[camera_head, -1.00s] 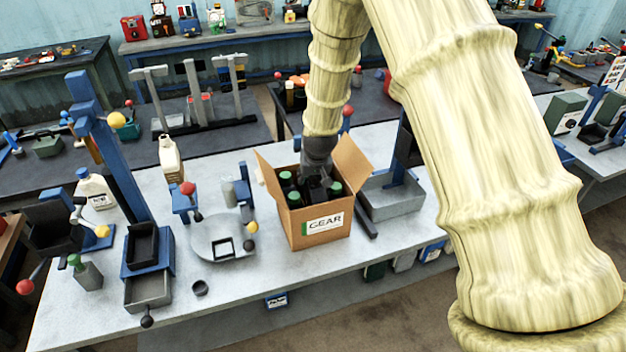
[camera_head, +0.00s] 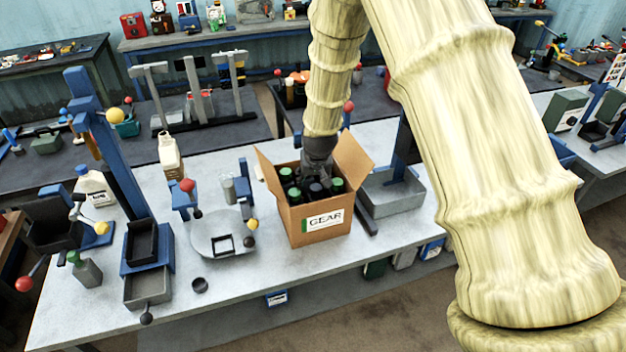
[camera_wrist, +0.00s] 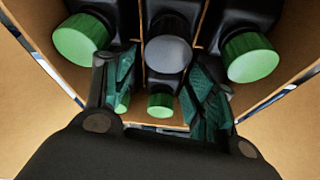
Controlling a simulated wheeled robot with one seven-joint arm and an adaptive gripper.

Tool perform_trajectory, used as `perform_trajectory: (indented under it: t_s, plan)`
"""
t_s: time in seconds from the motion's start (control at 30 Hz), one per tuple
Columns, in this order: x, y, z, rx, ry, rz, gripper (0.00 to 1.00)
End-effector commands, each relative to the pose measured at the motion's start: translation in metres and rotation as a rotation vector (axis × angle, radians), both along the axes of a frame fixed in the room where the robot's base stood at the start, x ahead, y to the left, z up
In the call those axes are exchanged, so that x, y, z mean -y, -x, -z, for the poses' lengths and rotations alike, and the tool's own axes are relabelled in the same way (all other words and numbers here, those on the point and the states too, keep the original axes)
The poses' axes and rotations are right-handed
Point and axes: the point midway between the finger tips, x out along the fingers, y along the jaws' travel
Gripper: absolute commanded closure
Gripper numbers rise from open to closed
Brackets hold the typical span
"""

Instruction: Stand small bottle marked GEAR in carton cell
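An open carton (camera_head: 338,235) labelled GEAR stands on the table in the head view. Several dark bottles with green caps stand in its cells. A dark grey-capped bottle (camera_head: 315,190) stands among them, in a middle cell; its cap also shows in the wrist view (camera_wrist: 168,54). No marking on any bottle can be read. My gripper (camera_head: 318,168) points down into the carton's open top. In the wrist view my gripper (camera_wrist: 160,82) has its green-padded fingers apart, with the grey cap just beyond the gap between them. It holds nothing that I can see.
The carton's raised flaps (camera_head: 352,160) stand close to my gripper. A grey tray (camera_head: 392,195) with a blue post is to the right. A round plate (camera_head: 222,240) and a blue stand (camera_head: 148,250) are to the left.

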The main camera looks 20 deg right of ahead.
Motion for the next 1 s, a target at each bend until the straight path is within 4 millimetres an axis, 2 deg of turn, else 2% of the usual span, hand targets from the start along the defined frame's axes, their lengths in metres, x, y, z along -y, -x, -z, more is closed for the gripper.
perform_trajectory:
  t_s: [0.37, 1.0]
  plan:
    - [0.0, 0.004, -0.022, 0.002, 0.0, 0.0, 0.43]
    - [-0.003, 0.032, -0.091, 0.002, 0.0, 0.0, 0.43]
